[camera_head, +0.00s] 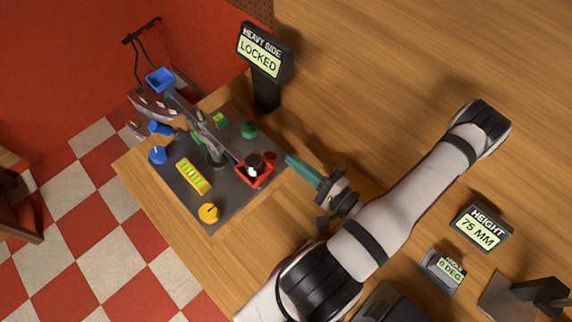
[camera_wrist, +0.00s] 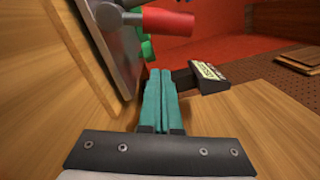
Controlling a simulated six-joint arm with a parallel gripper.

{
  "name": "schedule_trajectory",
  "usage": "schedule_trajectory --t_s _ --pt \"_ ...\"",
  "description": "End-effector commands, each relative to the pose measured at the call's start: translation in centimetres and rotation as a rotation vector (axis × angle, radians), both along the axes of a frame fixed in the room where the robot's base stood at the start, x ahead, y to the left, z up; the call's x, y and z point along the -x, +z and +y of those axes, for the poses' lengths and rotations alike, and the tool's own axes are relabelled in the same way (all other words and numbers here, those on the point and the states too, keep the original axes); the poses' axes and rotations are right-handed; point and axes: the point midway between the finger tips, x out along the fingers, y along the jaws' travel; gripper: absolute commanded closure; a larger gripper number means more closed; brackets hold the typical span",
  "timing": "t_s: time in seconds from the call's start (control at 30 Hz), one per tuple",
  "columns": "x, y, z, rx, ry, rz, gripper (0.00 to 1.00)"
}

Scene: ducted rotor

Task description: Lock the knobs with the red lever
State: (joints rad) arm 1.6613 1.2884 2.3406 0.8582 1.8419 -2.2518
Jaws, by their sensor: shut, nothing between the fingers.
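My gripper (camera_head: 291,160) has teal fingers, shut and empty, just right of the dark panel (camera_head: 228,192). The fingers (camera_wrist: 160,76) also show closed together in the wrist view. A small red part (camera_head: 270,156), possibly the red lever, is beside the red tray at the panel's right side, close to my fingertips but apparently apart. In the wrist view a red cylindrical handle (camera_wrist: 168,22) sticks out above the fingertips, with a green part (camera_wrist: 147,49) below it. Green (camera_head: 249,130), blue (camera_head: 158,155) and yellow (camera_head: 209,212) knobs stand on the panel.
A balance-like arm over the panel carries a red tray (camera_head: 254,181) with a dark and white item, and a blue tray (camera_head: 160,80). A sign (camera_head: 264,54) reads "HEAVY SIDE LOCKED". Displays reading "75 MM" (camera_head: 479,229) and "0 DEG" (camera_head: 447,268) stand lower right.

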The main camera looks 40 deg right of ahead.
Motion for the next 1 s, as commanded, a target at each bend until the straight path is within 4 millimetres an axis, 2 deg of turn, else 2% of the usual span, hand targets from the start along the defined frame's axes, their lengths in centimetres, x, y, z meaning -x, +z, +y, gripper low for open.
schedule_trajectory --t_s 0.2,0.6,0.73,0.9,1.0 --pt "-0.4 1.1 2.6 -0.005 -0.003 -0.001 1.00" --pt "-0.5 1.4 3.1 -0.002 -0.003 -0.001 1.00" --pt "-0.5 2.4 4.2 -0.004 -0.003 -0.001 1.00" --pt "-0.5 2.9 5.2 0.123 -0.003 -0.001 1.00" --pt "-0.5 3.0 5.2 0.134 -0.002 -0.001 1.00"
